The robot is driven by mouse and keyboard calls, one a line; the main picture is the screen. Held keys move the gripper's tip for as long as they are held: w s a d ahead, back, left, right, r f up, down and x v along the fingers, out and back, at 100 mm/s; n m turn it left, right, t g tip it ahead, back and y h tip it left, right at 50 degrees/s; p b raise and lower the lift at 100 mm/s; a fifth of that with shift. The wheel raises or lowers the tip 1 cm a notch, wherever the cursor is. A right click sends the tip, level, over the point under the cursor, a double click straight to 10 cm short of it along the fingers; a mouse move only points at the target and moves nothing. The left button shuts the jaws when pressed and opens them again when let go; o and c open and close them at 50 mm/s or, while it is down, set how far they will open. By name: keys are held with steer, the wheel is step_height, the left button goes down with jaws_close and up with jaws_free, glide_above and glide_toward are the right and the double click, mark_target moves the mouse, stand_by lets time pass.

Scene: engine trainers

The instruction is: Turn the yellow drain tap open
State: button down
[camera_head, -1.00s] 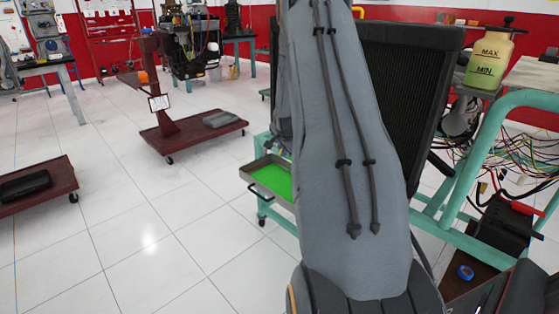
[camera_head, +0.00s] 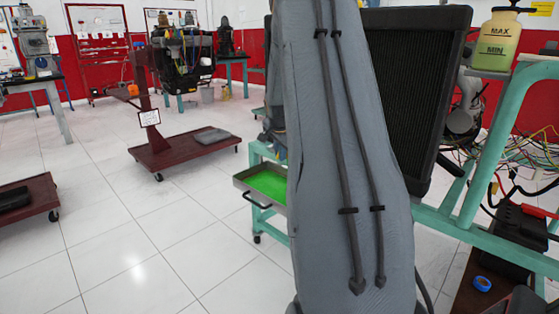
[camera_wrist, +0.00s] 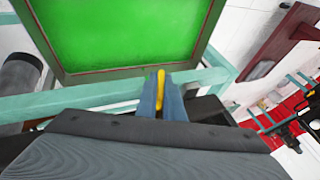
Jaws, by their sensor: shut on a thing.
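The yellow drain tap (camera_wrist: 160,80) shows in the wrist view as a narrow yellow strip between the blue-grey fingers of my gripper (camera_wrist: 162,95). The fingers are shut on it, one on each side. The tap sits close to the edge of the tray of green liquid (camera_wrist: 63,62); whether it touches the tray I cannot tell. The tap's base is hidden by my fingers. In the head view the tray (camera_head: 238,183) shows left of my arm, and my arm hides the tap and my gripper.
A teal frame (camera_head: 450,230) carries a black radiator (camera_head: 410,90) and a yellowish MAX/MIN bottle (camera_head: 496,42). Loose wires and a black battery (camera_head: 515,240) are at right. A dark red wheeled stand (camera_head: 180,150) is at back left.

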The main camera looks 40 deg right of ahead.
steer(key=shift+w+a+r+g+b, duration=0.1)
steer(key=shift+w+r+g+b, duration=0.1)
steer(key=shift+r+g+b, duration=0.3)
steer(key=shift+f+g, duration=0.1)
steer(key=shift+g, duration=0.2)
steer(key=shift+n+g+p, duration=0.5)
steer(key=shift+g+p, duration=0.15)
steer(key=shift+g, duration=0.45)
steer(key=shift+s, duration=0.1)
steer(key=c, duration=1.9)
jaws_free()
steer(key=shift+o, duration=0.2)
steer(key=shift+s+f+g, duration=0.1)
steer(key=shift+f+g, duration=0.05)
steer(key=shift+g, duration=0.15)
